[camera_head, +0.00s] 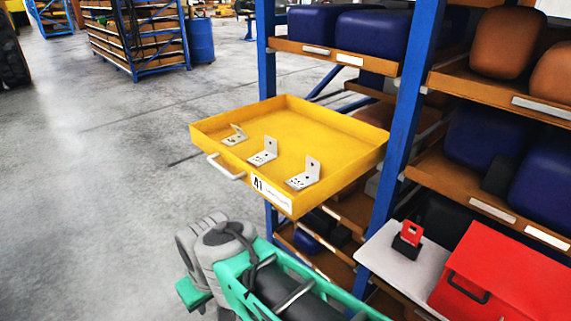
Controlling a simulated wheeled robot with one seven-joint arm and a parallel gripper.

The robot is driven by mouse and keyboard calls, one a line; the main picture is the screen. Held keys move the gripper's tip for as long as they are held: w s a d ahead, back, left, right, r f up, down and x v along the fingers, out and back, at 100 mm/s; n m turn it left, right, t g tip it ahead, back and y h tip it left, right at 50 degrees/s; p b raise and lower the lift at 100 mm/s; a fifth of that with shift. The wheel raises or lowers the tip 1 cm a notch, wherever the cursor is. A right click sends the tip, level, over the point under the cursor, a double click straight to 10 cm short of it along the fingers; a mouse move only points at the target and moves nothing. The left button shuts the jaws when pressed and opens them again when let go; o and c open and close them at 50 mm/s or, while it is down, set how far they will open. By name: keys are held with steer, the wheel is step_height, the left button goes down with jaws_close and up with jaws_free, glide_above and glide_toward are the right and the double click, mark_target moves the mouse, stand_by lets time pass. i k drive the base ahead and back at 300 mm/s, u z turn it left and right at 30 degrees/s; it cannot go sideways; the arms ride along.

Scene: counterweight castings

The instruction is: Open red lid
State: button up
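A red box-like thing (520,262) stands at the lower right, with a dark handle (468,288) on its front face. Its top looks flat and closed, and I cannot make out a seam between lid and body. The picture's right edge cuts it off. My green and grey arm shows at the bottom centre, left of the red box and apart from it. The fingers of my gripper do not show.
A small red and black device (408,239) sits on a pale surface (385,262) beside the red box. Open floor lies left.

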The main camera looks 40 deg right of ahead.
mark_target(534, 284)
steer(key=z, duration=2.85)
steer(key=k, duration=0.75)
steer(key=u, duration=1.5)
